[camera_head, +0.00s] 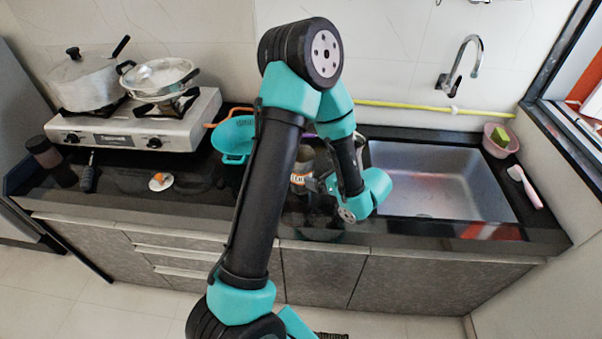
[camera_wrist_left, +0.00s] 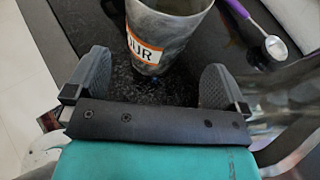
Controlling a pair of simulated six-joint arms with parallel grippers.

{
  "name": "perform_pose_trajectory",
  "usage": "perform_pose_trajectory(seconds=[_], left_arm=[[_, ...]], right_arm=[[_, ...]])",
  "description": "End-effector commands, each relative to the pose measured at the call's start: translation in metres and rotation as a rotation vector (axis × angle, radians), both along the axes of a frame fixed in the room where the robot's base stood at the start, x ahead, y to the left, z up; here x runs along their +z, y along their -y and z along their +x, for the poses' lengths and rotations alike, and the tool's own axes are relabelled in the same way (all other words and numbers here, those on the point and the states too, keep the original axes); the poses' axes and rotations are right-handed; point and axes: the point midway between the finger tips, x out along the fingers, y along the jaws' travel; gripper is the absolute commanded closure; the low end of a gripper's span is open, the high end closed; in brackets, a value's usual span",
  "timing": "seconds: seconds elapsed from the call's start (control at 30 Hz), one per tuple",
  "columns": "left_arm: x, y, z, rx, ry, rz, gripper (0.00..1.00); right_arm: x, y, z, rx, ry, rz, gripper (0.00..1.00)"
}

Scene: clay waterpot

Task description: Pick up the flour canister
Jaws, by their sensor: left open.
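The flour canister (camera_head: 301,180) is a dark, grey-brown cylinder with an orange-edged white label. In the head view it stands on the black counter left of the sink, partly hidden behind my arm. In the left wrist view the canister (camera_wrist_left: 168,38) is close, with "UR" readable on its label and its top cut off by the frame. My left gripper (camera_head: 319,187) is beside it, low over the counter. In the wrist view the left gripper (camera_wrist_left: 156,82) is open, with the canister just ahead of the gap between its two fingers. My right gripper is not in view.
A purple-handled metal spoon (camera_wrist_left: 255,28) lies right of the canister. A teal colander (camera_head: 232,137) is behind my arm. The stove (camera_head: 135,125) with pots stands at the left. The sink (camera_head: 440,180) is at the right. A small plate (camera_head: 160,181) lies on the front counter.

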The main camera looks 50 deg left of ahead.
Motion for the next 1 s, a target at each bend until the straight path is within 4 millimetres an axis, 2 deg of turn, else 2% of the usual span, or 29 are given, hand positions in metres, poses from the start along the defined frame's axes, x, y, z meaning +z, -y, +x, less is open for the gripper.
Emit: perform_pose_trajectory(seconds=[0.1,0.27,0.73,1.0], left_arm=[[-0.019,0.000,-0.001,0.001,-0.003,-0.001,0.00],[-0.022,-0.014,-0.001,0.002,0.000,0.000,0.00],[-0.024,-0.020,-0.001,0.002,-0.001,0.000,0.00],[-0.037,-0.049,-0.003,0.005,-0.002,-0.001,0.00]], right_arm=[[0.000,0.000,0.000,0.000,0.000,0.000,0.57],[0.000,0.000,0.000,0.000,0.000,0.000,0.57],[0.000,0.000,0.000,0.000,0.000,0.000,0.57],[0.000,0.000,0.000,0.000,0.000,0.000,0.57]])
